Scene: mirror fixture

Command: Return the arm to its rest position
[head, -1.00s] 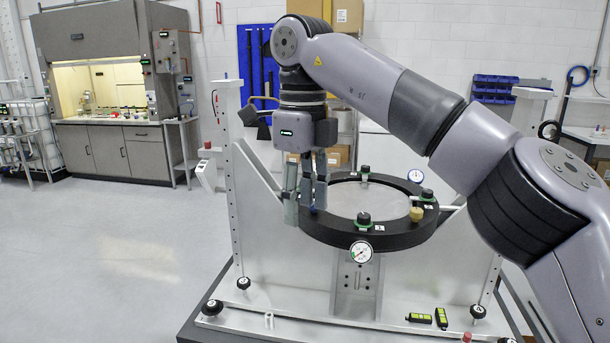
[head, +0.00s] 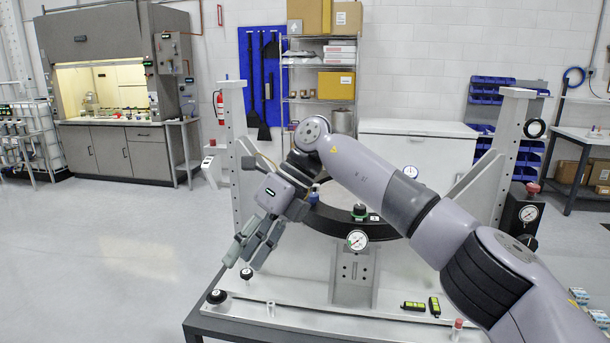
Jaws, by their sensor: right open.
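My right arm comes in from the lower right and reaches across the front of the mirror fixture. My right gripper (head: 254,247) is open and empty, tilted down and to the left. It hangs in front of the left part of the fixture, with its fingers apart from the black ring (head: 318,217) in this view. The arm and gripper hide parts of the ring and the fixture's left side. A dial gauge (head: 357,240) shows at the ring's front, with a green-based black knob (head: 360,211) above it. My left gripper is not in view.
The fixture's uprights (head: 236,130) and (head: 508,140) stand on either side. Black knobs (head: 216,296) and two yellow-black blocks (head: 414,306) are on its base. The floor at left is clear.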

